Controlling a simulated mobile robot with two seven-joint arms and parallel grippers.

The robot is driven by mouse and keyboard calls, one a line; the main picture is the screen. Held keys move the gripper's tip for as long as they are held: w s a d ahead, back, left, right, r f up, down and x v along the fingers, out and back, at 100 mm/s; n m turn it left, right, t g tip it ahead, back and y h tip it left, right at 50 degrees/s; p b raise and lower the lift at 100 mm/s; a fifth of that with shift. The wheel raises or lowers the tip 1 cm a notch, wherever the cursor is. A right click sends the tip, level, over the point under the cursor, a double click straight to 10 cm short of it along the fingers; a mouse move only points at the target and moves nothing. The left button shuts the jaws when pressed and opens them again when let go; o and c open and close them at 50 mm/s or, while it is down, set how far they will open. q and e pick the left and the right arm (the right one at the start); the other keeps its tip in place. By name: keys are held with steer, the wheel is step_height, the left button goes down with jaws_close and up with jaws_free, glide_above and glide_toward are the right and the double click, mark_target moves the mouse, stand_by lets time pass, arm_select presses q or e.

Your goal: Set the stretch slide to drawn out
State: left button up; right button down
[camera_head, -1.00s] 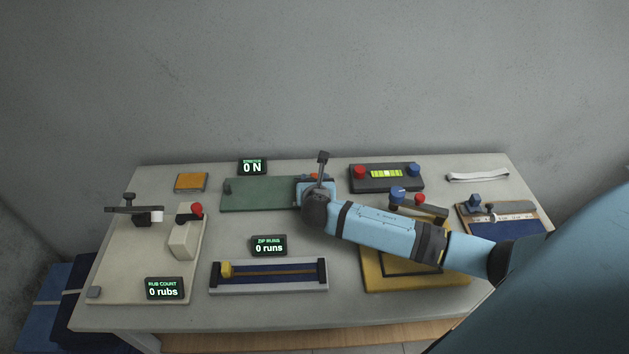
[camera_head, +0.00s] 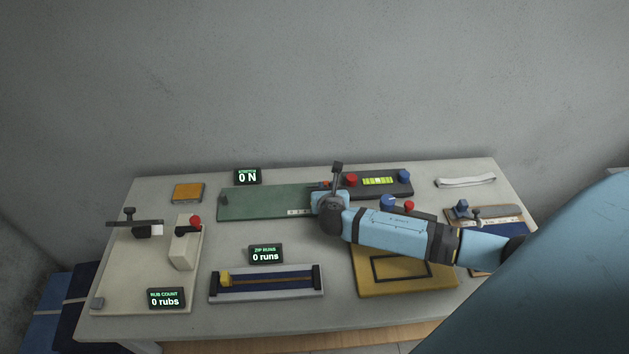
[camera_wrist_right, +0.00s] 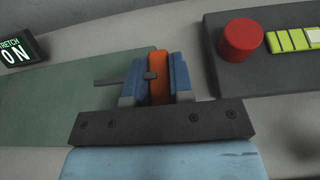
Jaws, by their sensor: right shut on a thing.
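The stretch slide is a green plate (camera_head: 262,203) at the back middle of the table, with a small scale strip near its right end. Its orange handle (camera_wrist_right: 159,86) stands between the blue fingers of my right gripper (camera_wrist_right: 157,75), which are shut on it. In the head view the right gripper (camera_head: 326,188) is at the right end of the plate, and my wrist hides part of that end. The stretch display (camera_head: 247,177) reads 0 N. My left gripper is not in view.
A dark box with a red knob (camera_head: 351,180) and a yellow-green level (camera_head: 378,181) stands close to the right of the gripper. A yellow board (camera_head: 400,289) lies below my forearm. A zip track (camera_head: 267,295) and its display (camera_head: 265,254) are in front.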

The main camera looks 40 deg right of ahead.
steer(key=shift+d, duration=0.1)
steer(key=c, duration=1)
jaws_free()
steer(key=shift+s, duration=0.1)
steer(key=shift+s+a+r, duration=0.15)
steer(key=shift+s+a, duration=0.1)
steer(key=shift+a, duration=0.05)
steer(key=b+v, duration=0.1)
steer(key=v, duration=1.2)
